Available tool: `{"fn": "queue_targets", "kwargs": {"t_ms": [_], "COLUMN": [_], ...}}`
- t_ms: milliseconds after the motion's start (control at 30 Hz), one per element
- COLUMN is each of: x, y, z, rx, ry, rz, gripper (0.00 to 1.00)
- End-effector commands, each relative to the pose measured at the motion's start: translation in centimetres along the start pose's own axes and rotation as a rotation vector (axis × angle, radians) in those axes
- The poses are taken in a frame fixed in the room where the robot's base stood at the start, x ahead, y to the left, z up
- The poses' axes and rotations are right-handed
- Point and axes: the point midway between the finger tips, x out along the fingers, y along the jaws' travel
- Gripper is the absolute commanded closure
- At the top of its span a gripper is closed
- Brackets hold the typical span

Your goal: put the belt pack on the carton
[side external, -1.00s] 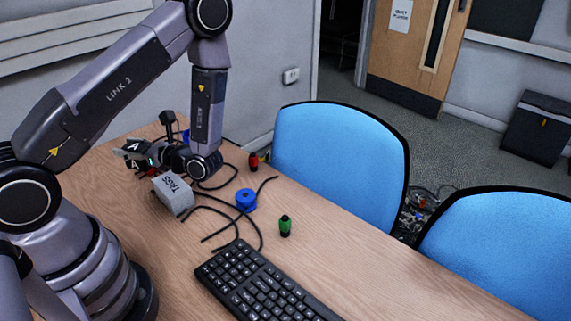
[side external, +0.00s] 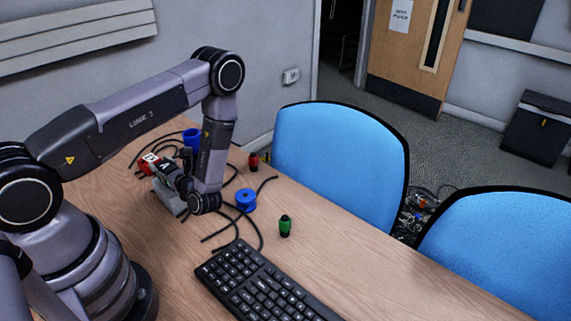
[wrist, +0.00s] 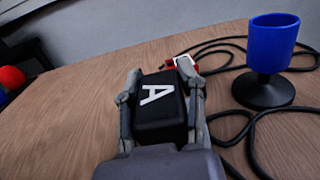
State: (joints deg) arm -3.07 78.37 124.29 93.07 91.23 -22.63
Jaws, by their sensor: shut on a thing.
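The belt pack, a black block with a white letter A (wrist: 158,92), is between the two fingers of my gripper (wrist: 160,78) in the wrist view. My gripper is shut on it. In the side view the belt pack (side external: 165,167) and my gripper (side external: 168,174) are at or just above the far end of the grey carton (side external: 167,198). My gripper and wrist hide much of the carton and its TAGS lettering. I cannot tell whether the pack touches the carton. The carton cannot be made out in the wrist view.
A red block with a white mark (side external: 149,163) lies just beyond the pack. A blue cup on a black base (wrist: 273,45) stands nearby. Black cables (side external: 221,230), a blue spool (side external: 246,200), a green-and-black item (side external: 285,226) and a keyboard (side external: 262,283) are on the table.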

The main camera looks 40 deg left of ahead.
Motion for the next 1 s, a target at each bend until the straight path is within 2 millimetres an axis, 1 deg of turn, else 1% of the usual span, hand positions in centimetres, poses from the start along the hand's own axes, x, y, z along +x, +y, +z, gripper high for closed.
{"fn": "queue_targets", "kwargs": {"t_ms": [233, 367, 400, 600, 867, 967, 1000], "x": [0.0, -0.01, -0.01, 0.0, 0.0, 0.0, -0.41], "y": [0.0, 0.03, 0.02, 0.02, 0.01, -0.02, -0.09], "z": [-0.05, -0.41, -0.37, -0.35, -0.32, 0.06, 0.02], "rx": [0.0, 0.001, 0.001, 0.0, 0.0, -0.001, -0.001], "ry": [-0.001, -0.001, 0.0, 0.0, 0.0, 0.0, 0.0], "rz": [0.0, 0.0, 0.0, 0.001, 0.001, 0.001, -0.002], "gripper": [1.0, 1.0, 0.57, 0.32, 0.32, 0.32, 0.32]}}
